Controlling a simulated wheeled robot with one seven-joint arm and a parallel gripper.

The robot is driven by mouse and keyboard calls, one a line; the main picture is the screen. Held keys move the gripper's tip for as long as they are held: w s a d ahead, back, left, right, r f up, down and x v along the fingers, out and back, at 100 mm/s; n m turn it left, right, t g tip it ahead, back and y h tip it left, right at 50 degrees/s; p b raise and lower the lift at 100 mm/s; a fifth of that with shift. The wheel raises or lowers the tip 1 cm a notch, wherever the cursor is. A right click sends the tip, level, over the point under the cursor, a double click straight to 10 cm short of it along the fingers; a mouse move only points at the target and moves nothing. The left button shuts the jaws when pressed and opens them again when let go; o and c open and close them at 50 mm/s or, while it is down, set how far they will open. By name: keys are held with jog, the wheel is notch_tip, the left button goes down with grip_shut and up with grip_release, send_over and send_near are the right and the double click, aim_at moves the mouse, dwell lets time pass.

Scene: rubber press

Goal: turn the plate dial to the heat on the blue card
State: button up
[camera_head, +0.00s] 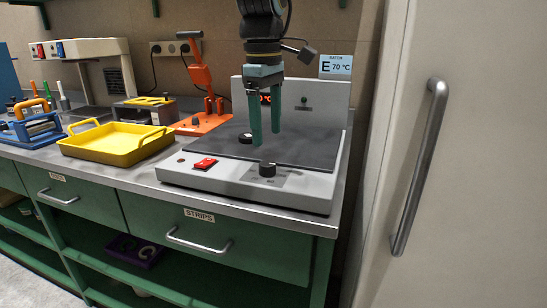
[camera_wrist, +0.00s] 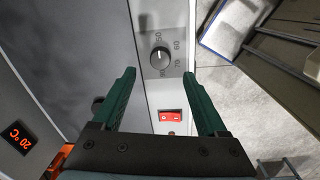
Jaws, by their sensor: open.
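The plate dial (camera_head: 267,169) is a small black knob on the front panel of the grey hot plate (camera_head: 300,188). In the wrist view the dial (camera_wrist: 160,58) lies just beyond and between the fingertips, with 60 and 70 printed beside it; its white mark seems to point to the upper number, away from 70. My gripper (camera_head: 265,138) points down with green fingers apart, above and behind the dial, touching nothing I can see. It also shows in the wrist view (camera_wrist: 159,75), empty. The blue card (camera_head: 336,65) on the wall reads E 70 °C.
A red switch (camera_head: 205,163) sits left of the dial. A black knob (camera_head: 245,138) is on the dark plate. The plate's display (camera_wrist: 17,139) reads 20 °C. A yellow tray (camera_head: 116,143) and orange press (camera_head: 203,85) stand left; a tall cabinet door (camera_head: 460,160) is right.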

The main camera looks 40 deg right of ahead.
aim_at(267, 163)
notch_tip(267, 163, down, 7)
jog(key=shift+w+f, duration=0.15)
jog(key=shift+c, duration=0.3)
grip_shut()
dwell(0.5)
